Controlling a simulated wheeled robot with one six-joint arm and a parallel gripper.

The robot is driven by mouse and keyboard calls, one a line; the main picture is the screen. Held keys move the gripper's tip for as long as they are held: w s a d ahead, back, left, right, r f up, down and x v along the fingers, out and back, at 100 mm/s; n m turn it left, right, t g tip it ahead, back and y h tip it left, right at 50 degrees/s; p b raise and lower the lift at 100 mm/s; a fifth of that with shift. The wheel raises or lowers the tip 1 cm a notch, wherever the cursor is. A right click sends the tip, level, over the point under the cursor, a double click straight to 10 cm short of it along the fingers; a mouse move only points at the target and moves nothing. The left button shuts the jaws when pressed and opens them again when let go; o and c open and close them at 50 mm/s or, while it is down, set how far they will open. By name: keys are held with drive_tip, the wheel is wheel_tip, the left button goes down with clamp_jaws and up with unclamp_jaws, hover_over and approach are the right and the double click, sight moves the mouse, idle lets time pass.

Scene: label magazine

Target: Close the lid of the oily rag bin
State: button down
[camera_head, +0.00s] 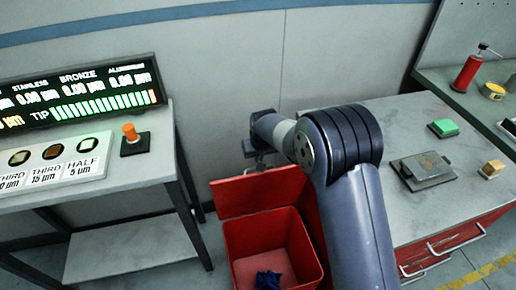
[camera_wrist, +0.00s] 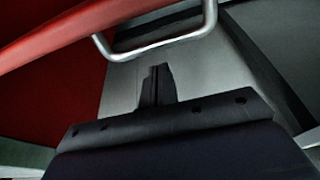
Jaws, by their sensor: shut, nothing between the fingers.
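The red oily rag bin (camera_head: 232,262) stands on the floor between the two benches. Its red lid (camera_head: 240,195) is raised, standing up at the back of the bin. A dark blue rag (camera_head: 267,280) lies inside. My gripper (camera_head: 262,164) is at the lid's upper edge, partly hidden by my arm. In the wrist view, my gripper's fingers (camera_wrist: 157,72) are shut and empty. A metal loop handle (camera_wrist: 155,48) on a red panel (camera_wrist: 50,95), which looks like the lid, is just beyond the fingertips. I cannot tell whether they touch.
At left, a grey bench (camera_head: 130,170) carries a lit display (camera_head: 80,95) and an orange knob (camera_head: 130,130). At right, a grey bench (camera_head: 410,120) with red drawers holds a green block (camera_head: 443,128) and a grey plate (camera_head: 423,170). A wall (camera_head: 230,80) stands close behind.

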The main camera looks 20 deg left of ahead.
drive_tip(key=shift+s+d, duration=0.45)
drive_tip(key=shift+s, duration=0.15)
drive_tip(key=shift+f, duration=0.1)
